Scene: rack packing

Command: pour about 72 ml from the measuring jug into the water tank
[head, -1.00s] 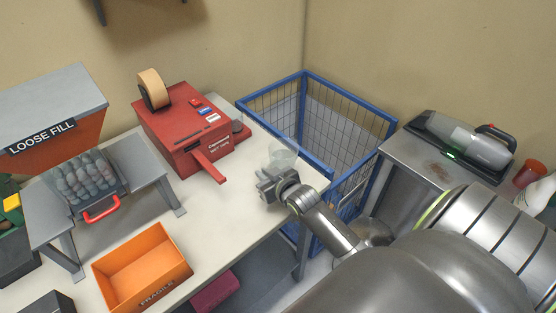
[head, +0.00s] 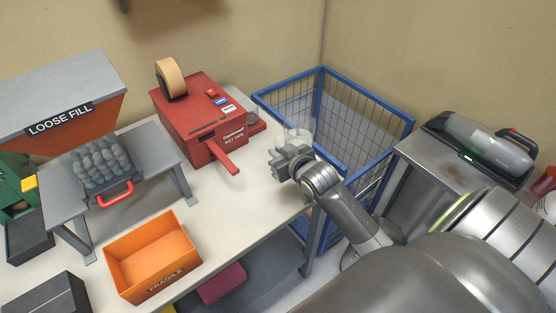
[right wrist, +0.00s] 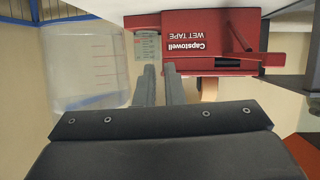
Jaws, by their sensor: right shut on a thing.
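The measuring jug (head: 299,130) is clear, with faint red marks on its wall in the right wrist view (right wrist: 88,68). My right gripper (head: 284,163) is shut on it, beyond the table's right edge area; the narrow fingers (right wrist: 160,82) lie beside the jug's wall, and the part they grip is hard to see. The liquid level is unclear. The red wet tape machine (head: 205,125) stands to the left of the jug. A small pale water tank with scale marks (right wrist: 148,47) shows at its side in the right wrist view, apart from the jug. My left gripper is out of view.
A blue wire basket (head: 345,115) stands behind and right of the gripper. An orange FRAGILE box (head: 150,285) sits at the table front. A loose fill hopper (head: 60,118) stands at left. A handheld vacuum (head: 480,148) lies on a side table.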

